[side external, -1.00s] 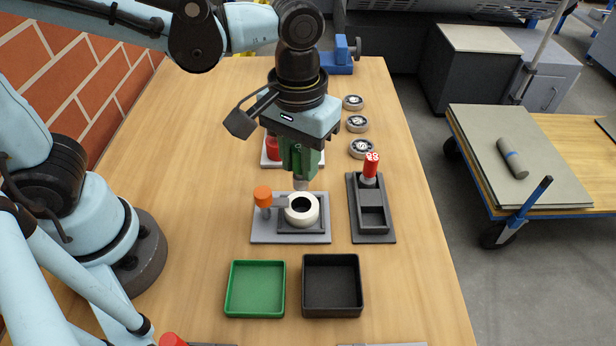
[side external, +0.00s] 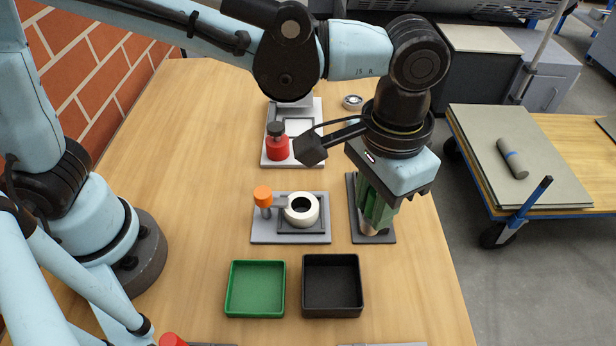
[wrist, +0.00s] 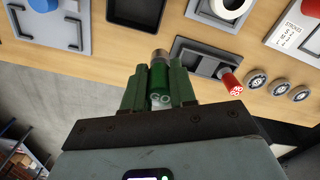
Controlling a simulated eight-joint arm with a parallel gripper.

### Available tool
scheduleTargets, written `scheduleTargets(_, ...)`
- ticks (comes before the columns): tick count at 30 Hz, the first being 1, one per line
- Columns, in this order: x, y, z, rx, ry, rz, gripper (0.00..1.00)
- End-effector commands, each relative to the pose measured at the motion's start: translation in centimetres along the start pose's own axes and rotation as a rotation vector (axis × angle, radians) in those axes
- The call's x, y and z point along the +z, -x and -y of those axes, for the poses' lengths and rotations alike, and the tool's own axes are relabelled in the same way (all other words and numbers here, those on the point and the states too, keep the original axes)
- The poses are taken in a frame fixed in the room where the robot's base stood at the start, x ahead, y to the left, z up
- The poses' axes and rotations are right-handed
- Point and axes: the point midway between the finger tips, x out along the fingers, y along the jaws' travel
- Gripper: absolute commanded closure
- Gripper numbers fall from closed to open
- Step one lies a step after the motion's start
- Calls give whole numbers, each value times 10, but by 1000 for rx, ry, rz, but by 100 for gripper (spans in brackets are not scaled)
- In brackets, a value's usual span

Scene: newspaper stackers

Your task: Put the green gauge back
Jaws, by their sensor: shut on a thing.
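My gripper (side external: 378,204) is shut on the green gauge (wrist: 160,82), whose body reads GO and whose metal tip points away from the jaws. In the side view only the gauge's pale tip (side external: 369,229) shows clearly below the fingers. The tip is over the front part of the dark two-slot holder (side external: 353,192); I cannot tell whether it touches. The holder (wrist: 207,63) also shows in the wrist view, with the red gauge (wrist: 232,84) standing in its other slot. In the side view my gripper hides the red gauge.
Left of the holder is a grey fixture (side external: 262,232) with a white ring (side external: 301,210) and an orange-topped clamp (side external: 263,196). In front are a green tray (side external: 256,313) and a black tray (side external: 332,313). Bearings (wrist: 278,88) lie behind the holder.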

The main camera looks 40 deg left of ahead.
Motion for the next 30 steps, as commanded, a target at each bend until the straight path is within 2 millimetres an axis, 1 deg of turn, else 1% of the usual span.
scheduleTargets(1, -9, -7, 9, 0, 7, 0, 100)
scheduleTargets(6, -35, -28, 32, 0, 6, 0, 100)
scheduleTargets(9, -46, -37, 42, 0, 5, 0, 100)
scheduleTargets(12, -53, -43, 48, 0, 3, 0, 100)
scheduleTargets(17, -56, -51, 51, 0, 1, 0, 100)
scheduleTargets(21, -55, -70, 51, 0, 1, 0, 100)
scheduleTargets(24, -55, -81, 51, 0, 1, 0, 100)
scheduleTargets(27, -55, -85, 51, 0, 1, 0, 100)
scheduleTargets(30, -55, -85, 50, 0, 1, 0, 100)
